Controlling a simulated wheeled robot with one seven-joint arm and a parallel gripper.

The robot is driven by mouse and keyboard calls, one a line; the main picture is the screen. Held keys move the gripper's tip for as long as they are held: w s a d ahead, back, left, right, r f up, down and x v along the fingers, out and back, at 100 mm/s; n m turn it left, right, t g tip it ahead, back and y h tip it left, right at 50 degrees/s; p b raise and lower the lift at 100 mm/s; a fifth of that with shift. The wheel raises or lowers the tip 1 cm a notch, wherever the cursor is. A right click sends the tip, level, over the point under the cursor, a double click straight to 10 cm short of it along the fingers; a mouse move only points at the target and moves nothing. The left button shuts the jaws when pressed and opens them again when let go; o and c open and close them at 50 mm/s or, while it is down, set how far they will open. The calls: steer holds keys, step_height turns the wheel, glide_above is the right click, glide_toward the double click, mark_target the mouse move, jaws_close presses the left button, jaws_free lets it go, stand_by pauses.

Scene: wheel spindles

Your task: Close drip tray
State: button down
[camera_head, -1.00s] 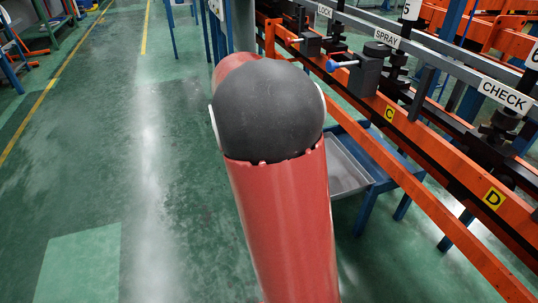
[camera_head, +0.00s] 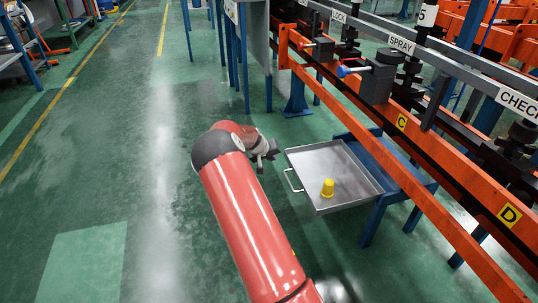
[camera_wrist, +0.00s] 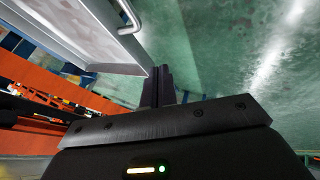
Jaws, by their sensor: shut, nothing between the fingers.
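The drip tray (camera_head: 350,160) is a shallow grey metal tray. It juts out to the left from a blue frame under the orange rail. A pale wire handle (camera_head: 290,181) is on its left front side. A yellow cup-like object (camera_head: 328,188) stands in it. My gripper (camera_head: 274,150) is just left of the tray's far left corner, apart from it in the head view. In the wrist view my gripper's dark fingers (camera_wrist: 158,84) are together and empty. The tray's side (camera_wrist: 90,40) and handle (camera_wrist: 128,14) show above and left of them.
The orange rail (camera_head: 380,112) with black fixtures and labels runs above the tray's right side. The blue support frame (camera_head: 405,178) stands under it. Blue legs (camera_head: 243,60) stand behind. The green floor (camera_head: 110,150) to the left is open.

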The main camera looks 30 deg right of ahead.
steer(key=shift+w+d+f, duration=0.1)
steer(key=shift+d+f, duration=0.45)
steer(key=shift+d, duration=0.5)
steer(key=shift+s+d+f, duration=0.1)
steer(key=shift+d+f, duration=0.5)
steer(key=shift+d, duration=0.4)
steer(key=shift+w+d+f, duration=0.1)
steer(key=shift+d+f, duration=0.45)
steer(key=shift+d, duration=0.5)
steer(key=shift+d, duration=0.1)
